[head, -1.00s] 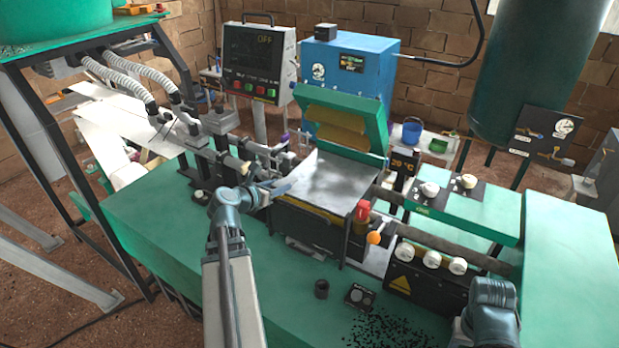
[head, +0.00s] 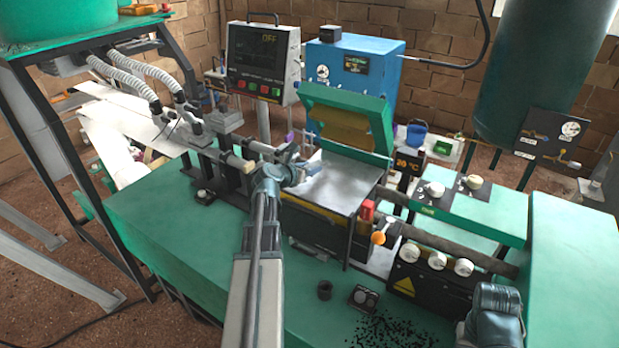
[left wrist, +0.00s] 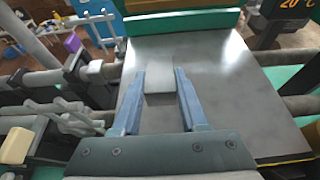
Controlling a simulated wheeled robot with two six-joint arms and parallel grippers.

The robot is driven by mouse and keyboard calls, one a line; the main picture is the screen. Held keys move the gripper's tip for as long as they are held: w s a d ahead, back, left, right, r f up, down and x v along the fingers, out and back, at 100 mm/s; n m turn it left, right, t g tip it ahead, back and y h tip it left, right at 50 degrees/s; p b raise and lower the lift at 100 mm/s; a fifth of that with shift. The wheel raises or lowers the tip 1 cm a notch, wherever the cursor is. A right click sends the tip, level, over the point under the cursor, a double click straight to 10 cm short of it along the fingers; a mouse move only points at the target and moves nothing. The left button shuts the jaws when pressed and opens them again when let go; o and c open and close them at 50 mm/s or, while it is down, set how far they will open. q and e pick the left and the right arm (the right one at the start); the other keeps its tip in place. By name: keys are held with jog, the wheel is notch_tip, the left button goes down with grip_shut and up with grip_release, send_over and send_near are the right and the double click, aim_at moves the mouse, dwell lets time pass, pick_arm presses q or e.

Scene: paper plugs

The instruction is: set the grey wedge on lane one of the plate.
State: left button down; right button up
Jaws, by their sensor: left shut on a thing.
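The grey wedge (left wrist: 158,79) is a small pale grey block between the fingertips of my left gripper (left wrist: 161,88) in the left wrist view. The gripper is shut on it. The plate (left wrist: 220,80) is a smooth grey metal surface under the gripper; it also shows in the head view (head: 342,187). In the head view my left gripper (head: 303,173) is over the plate's left part, and the wedge is hard to make out there. I cannot tell whether the wedge touches the plate. No lane marks can be made out.
The raised green press lid (head: 345,125) stands behind the plate. Rods and clamps (head: 228,160) lie to its left. A red block (head: 367,210) and an orange knob (head: 378,238) are at its right front. The green table (head: 180,230) is clear at front left.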

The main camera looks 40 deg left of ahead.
aim_at(309, 183)
pick_arm(q)
notch_tip(309, 183, down, 4)
jog(key=shift+r+b, duration=0.2)
jog(key=shift+b, duration=1.05)
jog(key=shift+r, duration=0.15)
jog(key=shift+s, duration=0.1)
jog(key=c, duration=0.9)
grip_release()
jog(key=shift+f, duration=0.2)
jog(key=o, duration=0.5)
jog(key=shift+c, duration=0.2)
jog(key=shift+r, duration=0.1)
